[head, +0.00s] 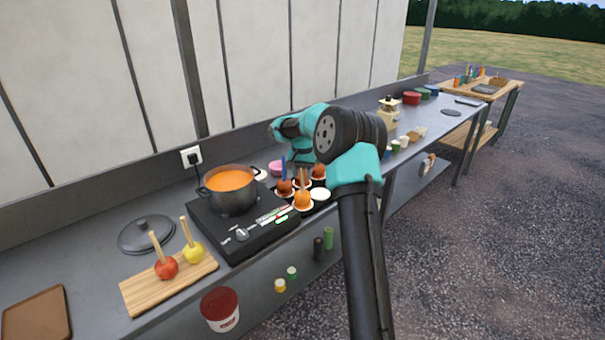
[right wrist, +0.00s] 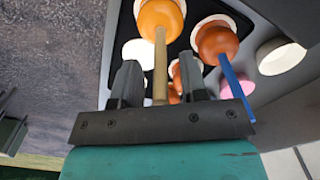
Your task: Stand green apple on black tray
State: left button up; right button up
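No plainly green apple shows. The black tray (head: 327,205) holds several orange-brown coated apples in pale paper cups. One lighter orange coated apple (right wrist: 160,18) with a plain wooden stick stands upright in a cup; its colour under the coating is hidden. It also shows in the head view (head: 303,201). My right gripper (right wrist: 158,62) is above the tray, its fingers apart, with that wooden stick between them and gaps on both sides. A darker apple (right wrist: 216,44) with a blue stick is close by. My left gripper is out of view.
The pot (head: 231,198) of orange liquid sits on a black hotplate (head: 230,235) left of the tray. A wooden board (head: 140,292) bears a red apple (head: 166,268) and a yellow apple (head: 193,253). An empty white cup (head: 320,194) is on the tray.

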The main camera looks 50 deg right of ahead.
jog(key=shift+r, duration=0.15)
notch_tip(320, 180, up, 12)
dwell(0.7)
